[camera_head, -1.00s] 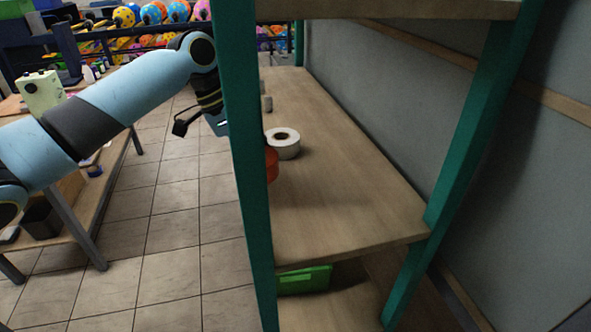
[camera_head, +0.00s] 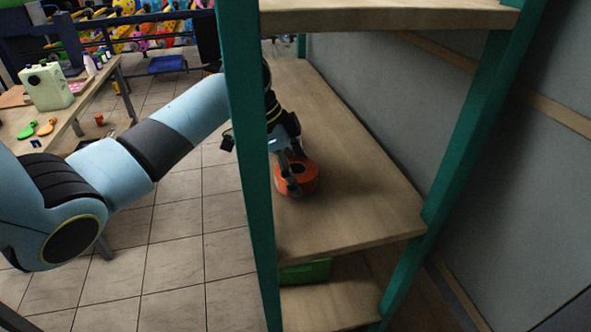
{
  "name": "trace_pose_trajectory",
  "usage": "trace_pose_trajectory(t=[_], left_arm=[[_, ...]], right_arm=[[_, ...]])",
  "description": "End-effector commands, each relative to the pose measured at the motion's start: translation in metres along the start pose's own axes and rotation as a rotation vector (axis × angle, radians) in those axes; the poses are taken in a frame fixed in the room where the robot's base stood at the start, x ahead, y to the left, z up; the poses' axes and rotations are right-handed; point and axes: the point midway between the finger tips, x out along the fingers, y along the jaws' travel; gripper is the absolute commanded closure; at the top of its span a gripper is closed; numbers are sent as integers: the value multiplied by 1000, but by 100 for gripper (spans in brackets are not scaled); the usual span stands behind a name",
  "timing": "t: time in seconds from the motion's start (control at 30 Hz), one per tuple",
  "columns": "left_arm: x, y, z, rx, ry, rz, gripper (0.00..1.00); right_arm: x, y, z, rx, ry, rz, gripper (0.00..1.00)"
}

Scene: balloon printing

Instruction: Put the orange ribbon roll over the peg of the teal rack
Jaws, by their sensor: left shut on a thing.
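The orange ribbon roll (camera_head: 309,181) is at the middle wooden shelf (camera_head: 345,205), just right of a teal post. My left gripper (camera_head: 294,181) reaches in past that post and is shut on the roll, with a finger at its near left side. I cannot tell if the roll still touches the shelf. The teal posts (camera_head: 253,190) carry wooden shelves; whether this is the teal rack of the task is unclear, and no peg shows. My right gripper is not in view.
A green object (camera_head: 305,271) lies on the lower shelf. The upper shelf (camera_head: 390,17) hangs above my left gripper. The middle shelf is bare right of the roll. A workbench (camera_head: 75,108) with a pale green machine (camera_head: 47,86) stands at the left.

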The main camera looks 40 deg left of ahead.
Motion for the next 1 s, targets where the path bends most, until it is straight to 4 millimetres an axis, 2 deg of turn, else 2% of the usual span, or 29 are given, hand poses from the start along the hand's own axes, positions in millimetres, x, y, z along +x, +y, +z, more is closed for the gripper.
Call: trace_pose_trajectory(t=[0.03,0.17,0.53,0.67,0.77,1.0], left_arm=[[2,0,1,0,-1,1,18],[1,0,1,0,0,1,1],[-5,-1,0,0,-1,-2,0],[-24,-1,1,2,-1,-4,0],[-48,-2,1,2,-3,-6,0],[-72,-1,60,0,-10,-1,0]], right_arm=[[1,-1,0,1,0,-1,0],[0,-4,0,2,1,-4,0],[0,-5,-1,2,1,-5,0],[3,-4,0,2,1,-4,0],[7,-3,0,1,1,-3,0],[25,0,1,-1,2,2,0]])
